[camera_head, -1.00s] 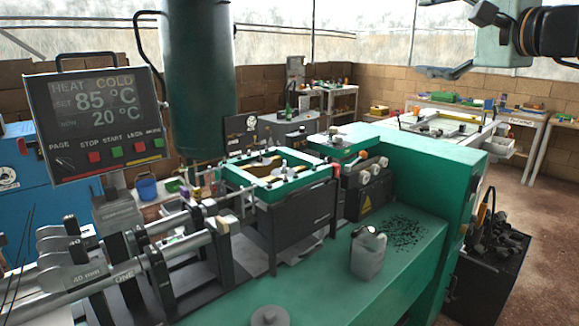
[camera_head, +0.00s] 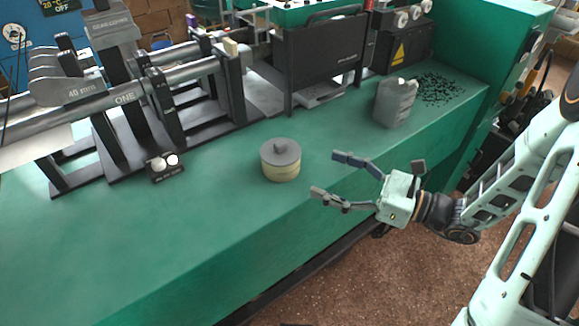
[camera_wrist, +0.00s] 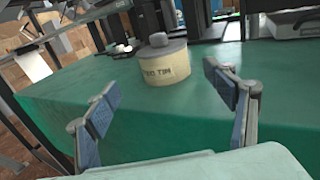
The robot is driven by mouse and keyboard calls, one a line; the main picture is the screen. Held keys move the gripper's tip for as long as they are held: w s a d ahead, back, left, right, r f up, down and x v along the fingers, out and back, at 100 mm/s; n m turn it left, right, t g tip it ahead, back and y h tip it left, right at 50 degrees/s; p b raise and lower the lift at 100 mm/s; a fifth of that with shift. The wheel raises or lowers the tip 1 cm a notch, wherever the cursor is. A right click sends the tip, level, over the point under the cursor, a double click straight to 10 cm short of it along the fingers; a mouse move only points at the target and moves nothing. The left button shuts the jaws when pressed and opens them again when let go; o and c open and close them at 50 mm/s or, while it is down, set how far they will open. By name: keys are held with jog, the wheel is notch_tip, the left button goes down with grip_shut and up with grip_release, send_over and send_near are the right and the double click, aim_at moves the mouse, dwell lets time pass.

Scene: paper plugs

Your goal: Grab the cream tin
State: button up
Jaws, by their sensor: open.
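The cream tin (camera_head: 281,168) is a short cream cylinder with a grey lid and a knob on top. It stands upright on the green bench top (camera_head: 215,200).
A grey jug (camera_head: 393,103) stands behind my gripper, beside scattered black pellets (camera_head: 440,90). A black machine box (camera_head: 322,55) stands behind the tin. A small black block with two white knobs (camera_head: 164,166) sits to the left. The front bench top is clear.

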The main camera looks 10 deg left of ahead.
aim_at(287, 153)
jog(key=x, duration=0.4)
jog(key=shift+s+a+b, duration=0.1)
jog(key=shift+a+b, duration=0.25)
jog(key=shift+a, duration=0.1)
jog(key=shift+w+r+b+x, duration=0.15)
jog(key=shift+b+x, duration=0.05)
jog(key=shift+x, duration=0.8)
jog(key=shift+w+r+b+x, duration=0.1)
jog(key=shift+b+x, duration=0.15)
jog(key=shift+x, duration=0.8)
jog(key=shift+w+r+b+x, duration=0.15)
jog(key=shift+b+x, duration=0.05)
jog(key=shift+x, duration=0.8)
jog(key=shift+d, duration=0.1)
jog(key=shift+c, duration=0.2)
jog(key=c, duration=1)
